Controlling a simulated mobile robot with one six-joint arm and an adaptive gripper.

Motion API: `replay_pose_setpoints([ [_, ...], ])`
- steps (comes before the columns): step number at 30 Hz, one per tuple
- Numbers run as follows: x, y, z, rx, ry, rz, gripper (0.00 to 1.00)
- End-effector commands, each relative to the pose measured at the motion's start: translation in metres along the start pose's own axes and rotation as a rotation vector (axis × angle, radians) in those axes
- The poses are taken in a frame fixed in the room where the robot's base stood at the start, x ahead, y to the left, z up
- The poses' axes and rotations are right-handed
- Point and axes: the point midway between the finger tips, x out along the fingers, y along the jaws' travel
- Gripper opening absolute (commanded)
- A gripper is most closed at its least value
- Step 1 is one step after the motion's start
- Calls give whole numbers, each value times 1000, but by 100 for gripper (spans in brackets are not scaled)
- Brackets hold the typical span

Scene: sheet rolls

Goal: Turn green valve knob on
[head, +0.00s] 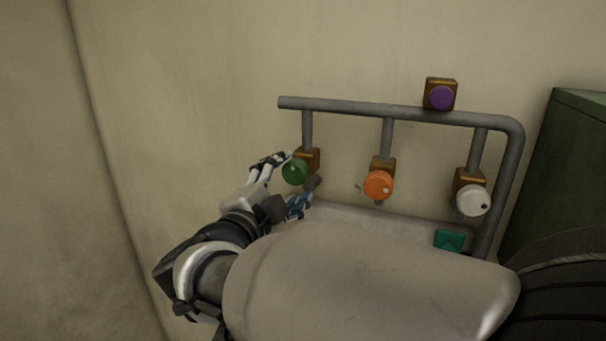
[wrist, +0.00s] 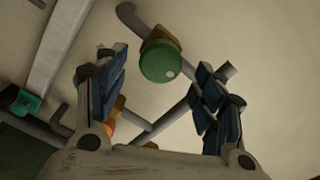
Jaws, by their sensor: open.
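The green valve knob (head: 295,172) is round with a small pale dot on its face. It sits on a brown block (head: 308,158) on the leftmost pipe branch in the head view. My gripper (head: 288,179) is right by it, with one finger above and left of the knob and the other below and right. In the wrist view the green knob (wrist: 160,62) lies ahead, between the lines of the two spread fingers. My gripper (wrist: 166,88) is open with nothing between its pads. I cannot tell whether either finger touches the knob.
An orange knob (head: 378,185) and a white knob (head: 473,200) hang on branches to the right. A purple knob (head: 441,97) is on the top grey pipe (head: 350,106). A teal block (head: 450,240) is low at right. A green cabinet (head: 560,170) stands at far right.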

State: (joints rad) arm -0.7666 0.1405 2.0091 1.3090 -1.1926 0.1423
Motion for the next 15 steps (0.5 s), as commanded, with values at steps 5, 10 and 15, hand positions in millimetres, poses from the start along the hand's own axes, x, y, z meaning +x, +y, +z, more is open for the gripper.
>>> replay_pose_setpoints([
  [5,-40,-1,1,1,-4,-3,63],
  [10,-65,-1,0,1,-2,-2,63],
  [15,-74,0,0,-1,0,-1,63],
])
